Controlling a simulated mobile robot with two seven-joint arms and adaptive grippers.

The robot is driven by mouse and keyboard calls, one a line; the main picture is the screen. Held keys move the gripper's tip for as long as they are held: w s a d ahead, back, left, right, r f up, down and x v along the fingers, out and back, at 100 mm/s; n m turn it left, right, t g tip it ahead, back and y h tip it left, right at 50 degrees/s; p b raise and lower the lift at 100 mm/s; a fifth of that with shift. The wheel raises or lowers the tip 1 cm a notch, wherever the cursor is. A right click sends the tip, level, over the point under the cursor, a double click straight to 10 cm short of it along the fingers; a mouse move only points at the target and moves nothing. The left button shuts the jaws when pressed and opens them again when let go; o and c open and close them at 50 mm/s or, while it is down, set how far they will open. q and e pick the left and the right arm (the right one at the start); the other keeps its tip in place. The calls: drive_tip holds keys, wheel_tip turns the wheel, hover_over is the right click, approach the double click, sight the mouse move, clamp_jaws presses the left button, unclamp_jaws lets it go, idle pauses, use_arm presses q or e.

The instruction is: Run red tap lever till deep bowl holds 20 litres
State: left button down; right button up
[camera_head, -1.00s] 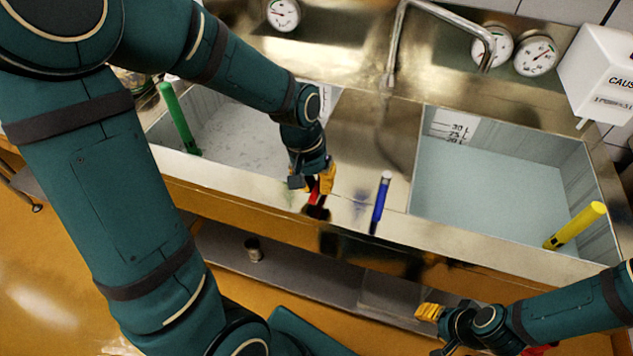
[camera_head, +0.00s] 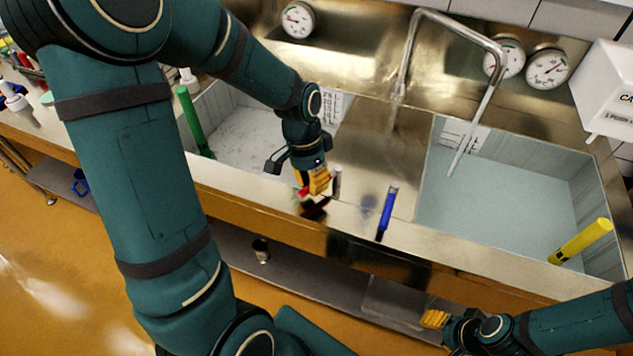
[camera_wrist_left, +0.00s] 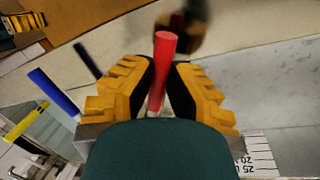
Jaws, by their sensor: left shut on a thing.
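The red tap lever (camera_wrist_left: 164,65) stands between the yellow fingers of my left gripper (camera_wrist_left: 160,92), which is shut on it. In the head view my left gripper (camera_head: 316,182) is at the sink's front edge, and only a little red of the lever (camera_head: 303,192) shows. The tap spout (camera_head: 455,20) points over the right bowl (camera_head: 500,205), and a thin stream falls into it. This bowl holds pale water and has a litre scale (camera_head: 463,136); the level against it is too small to read. My right gripper (camera_head: 435,318) is low in front of the sink; its jaws are unclear.
A blue lever (camera_head: 387,212) stands right of my left gripper. A green lever (camera_head: 193,120) is by the left bowl (camera_head: 235,125), a yellow one (camera_head: 580,241) at the right bowl. Round dials (camera_head: 548,68) sit on the back panel. A small metal cup (camera_head: 261,250) stands on the lower shelf.

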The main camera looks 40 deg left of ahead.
use_arm(q)
drive_tip(key=shift+a+f+m, duration=0.1)
drive_tip(key=shift+a+m, duration=0.2)
drive_tip(key=shift+m, duration=0.2)
drive_tip(key=c, duration=0.9)
unclamp_jaws()
drive_tip(key=shift+w+a, duration=0.1)
wheel_tip(320, 180, up, 12)
drive_tip(key=a, duration=0.2)
drive_tip(key=shift+w, duration=0.45)
drive_tip(key=shift+f, duration=0.1)
